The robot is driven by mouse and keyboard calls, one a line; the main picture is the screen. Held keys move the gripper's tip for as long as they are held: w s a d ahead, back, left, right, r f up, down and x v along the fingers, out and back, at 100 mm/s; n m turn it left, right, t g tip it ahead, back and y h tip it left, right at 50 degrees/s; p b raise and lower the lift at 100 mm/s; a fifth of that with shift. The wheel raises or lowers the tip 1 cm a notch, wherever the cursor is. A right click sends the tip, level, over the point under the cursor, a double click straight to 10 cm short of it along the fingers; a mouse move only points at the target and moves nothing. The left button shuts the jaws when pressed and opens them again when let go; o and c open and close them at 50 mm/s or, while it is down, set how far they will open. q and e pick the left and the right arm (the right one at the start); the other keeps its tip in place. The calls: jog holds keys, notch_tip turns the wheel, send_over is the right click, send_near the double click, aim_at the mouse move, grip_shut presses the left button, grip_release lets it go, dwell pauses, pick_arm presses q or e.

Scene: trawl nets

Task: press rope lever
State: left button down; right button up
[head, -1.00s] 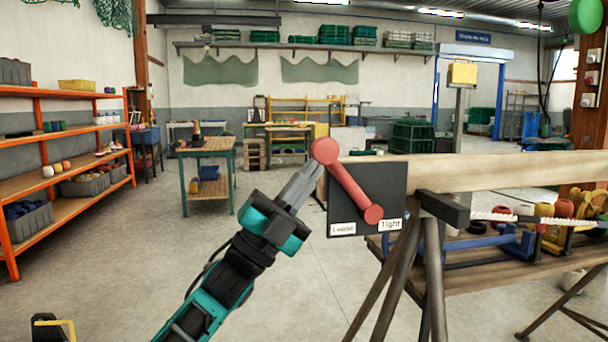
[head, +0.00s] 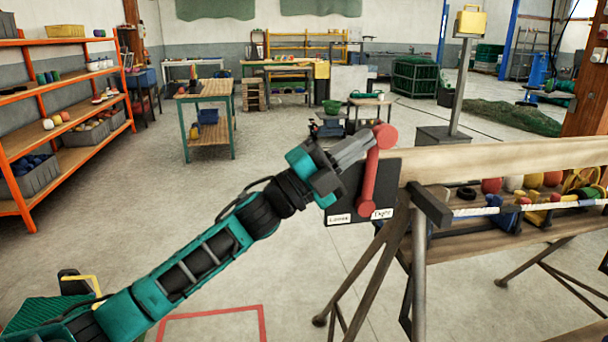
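The rope lever (head: 370,180) is a red bar with a round knob at its upper end and a smaller round end below. It is mounted on a dark board (head: 343,203) at the end of a wooden beam. The board has a "Loosen" label at lower left and a "Tight" label at lower right. The lever stands nearly upright, its top leaning slightly right. My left gripper (head: 368,143) looks shut, with its fingertips at the lever's left side just below the knob. They appear to touch it, with nothing visible between them. My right gripper is out of view.
The wooden beam (head: 480,165) runs right on trestle legs (head: 393,265). Below it, a bench holds floats and a rope (head: 530,207). Orange shelves (head: 60,130) stand at left, a small workbench (head: 205,95) behind. The floor between is clear.

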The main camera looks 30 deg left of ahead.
pick_arm(q)
jog(key=shift+w+d+r, duration=0.25)
jog(key=shift+w+d, duration=0.45)
jog(key=shift+d, duration=0.25)
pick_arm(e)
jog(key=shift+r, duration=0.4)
